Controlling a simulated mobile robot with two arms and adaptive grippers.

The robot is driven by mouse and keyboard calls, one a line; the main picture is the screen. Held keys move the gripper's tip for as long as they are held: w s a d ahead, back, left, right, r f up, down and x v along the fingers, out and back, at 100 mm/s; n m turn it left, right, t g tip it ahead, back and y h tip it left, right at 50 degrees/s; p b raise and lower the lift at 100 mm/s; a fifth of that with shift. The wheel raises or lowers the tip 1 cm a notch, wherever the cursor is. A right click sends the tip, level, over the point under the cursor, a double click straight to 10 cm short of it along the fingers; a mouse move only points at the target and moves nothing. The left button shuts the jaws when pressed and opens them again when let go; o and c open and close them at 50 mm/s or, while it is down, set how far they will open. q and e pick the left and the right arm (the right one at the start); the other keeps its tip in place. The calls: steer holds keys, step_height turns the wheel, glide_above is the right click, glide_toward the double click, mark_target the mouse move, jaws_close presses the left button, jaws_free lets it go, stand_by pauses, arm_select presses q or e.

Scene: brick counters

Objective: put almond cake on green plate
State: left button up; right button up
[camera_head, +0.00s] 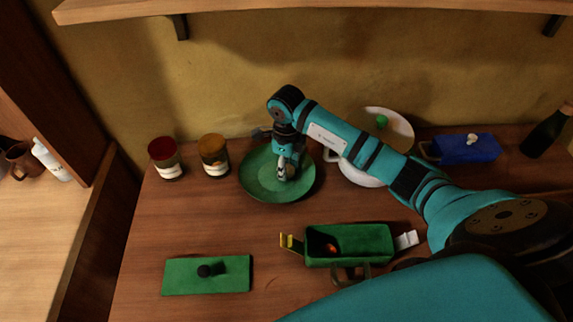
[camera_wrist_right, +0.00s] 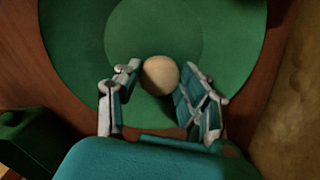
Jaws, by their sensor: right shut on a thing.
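The green plate (camera_head: 258,187) lies on the wooden counter near the back wall and fills much of the right wrist view (camera_wrist_right: 90,40). My right gripper (camera_head: 287,170) points down over the plate. In the right wrist view its fingers (camera_wrist_right: 163,92) are closed on the round, pale tan almond cake (camera_wrist_right: 160,74). The cake (camera_head: 292,171) is mostly hidden by the gripper in the head view. It is over the inner part of the plate; I cannot tell whether it touches the surface. My left gripper is not in view.
Two jars, red (camera_head: 166,160) and amber (camera_head: 213,155), stand left of the plate. A green open box (camera_head: 375,258) with a small orange-red item and a green lid (camera_head: 180,278) lie in front. A white pot (camera_head: 360,177), blue box (camera_head: 465,150) and bottle (camera_head: 545,136) stand right.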

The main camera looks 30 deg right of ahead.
steer(key=shift+f, duration=0.25)
steer(key=o, duration=0.9)
steer(key=shift+r, duration=0.1)
steer(key=shift+o, duration=0.2)
steer(key=shift+r, duration=0.1)
steer(key=shift+r, duration=0.25)
step_height(320, 180, up, 12)
steer(key=b, duration=0.2)
steer(key=shift+f+b, duration=0.2)
steer(key=shift+b, duration=0.2)
